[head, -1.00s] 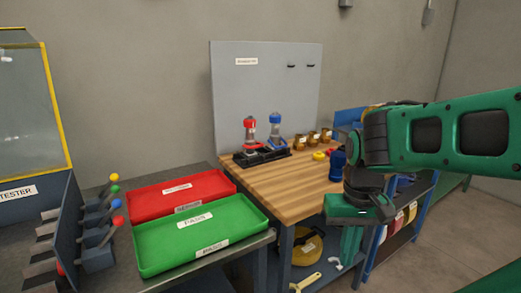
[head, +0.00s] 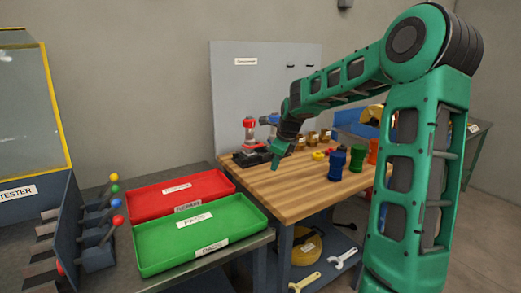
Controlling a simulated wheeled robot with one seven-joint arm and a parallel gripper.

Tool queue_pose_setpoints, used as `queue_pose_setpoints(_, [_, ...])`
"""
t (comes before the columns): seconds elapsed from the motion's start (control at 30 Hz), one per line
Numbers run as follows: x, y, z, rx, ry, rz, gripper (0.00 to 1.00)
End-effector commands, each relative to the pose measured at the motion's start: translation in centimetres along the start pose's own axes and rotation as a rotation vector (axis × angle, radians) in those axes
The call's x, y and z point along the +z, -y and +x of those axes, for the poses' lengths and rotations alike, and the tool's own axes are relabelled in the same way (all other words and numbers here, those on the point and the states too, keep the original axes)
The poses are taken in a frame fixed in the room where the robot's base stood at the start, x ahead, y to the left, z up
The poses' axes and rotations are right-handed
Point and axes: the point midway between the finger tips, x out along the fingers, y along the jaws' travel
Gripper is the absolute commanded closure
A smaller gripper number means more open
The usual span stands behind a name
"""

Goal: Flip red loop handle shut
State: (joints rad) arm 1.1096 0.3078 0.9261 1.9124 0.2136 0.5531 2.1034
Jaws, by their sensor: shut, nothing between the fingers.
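The red-topped pump (head: 249,124) stands upright on a black base (head: 250,158) at the back left of the wooden bench. I cannot make out a loop shape or the handle's position on its red top at this size. The blue-topped pump (head: 267,120) stands beside it on the right, partly hidden by my arm. My green gripper (head: 275,164) points down over the bench, in front of and to the right of the red-topped pump. It is shut and empty, apart from the red top.
The wooden bench (head: 300,192) is clear at its front. Blue (head: 338,164), green and orange containers stand to the right, with a yellow ring (head: 318,155) and brown jars behind. Red (head: 160,188) and green (head: 170,240) trays lie left. A grey panel (head: 228,85) rises behind.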

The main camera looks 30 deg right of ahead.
Motion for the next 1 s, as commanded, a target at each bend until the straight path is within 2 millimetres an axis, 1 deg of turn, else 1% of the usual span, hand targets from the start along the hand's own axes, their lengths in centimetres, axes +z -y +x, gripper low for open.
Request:
queue_pose_setpoints(0.03, [0.9, 1.9, 0.2, -0.006, 0.053, 0.122, 1.0])
queue_pose_setpoints(0.1, [2.1, 4.0, -0.1, -0.013, 0.119, 0.274, 1.0])
queue_pose_setpoints(0.2, [3.3, 6.5, -0.7, -0.014, 0.195, 0.445, 1.0])
queue_pose_setpoints(0.3, [4.0, 8.1, -1.3, -0.011, 0.244, 0.552, 1.0])
queue_pose_setpoints(0.43, [4.4, 9.0, -1.3, -0.008, 0.271, 0.608, 1.0])
queue_pose_setpoints(0.57, [4.8, 9.0, -0.1, -0.005, 0.271, 0.611, 1.0])
queue_pose_setpoints(1.0, [6.8, 9.6, 7.7, -0.004, 0.269, 0.607, 1.0])
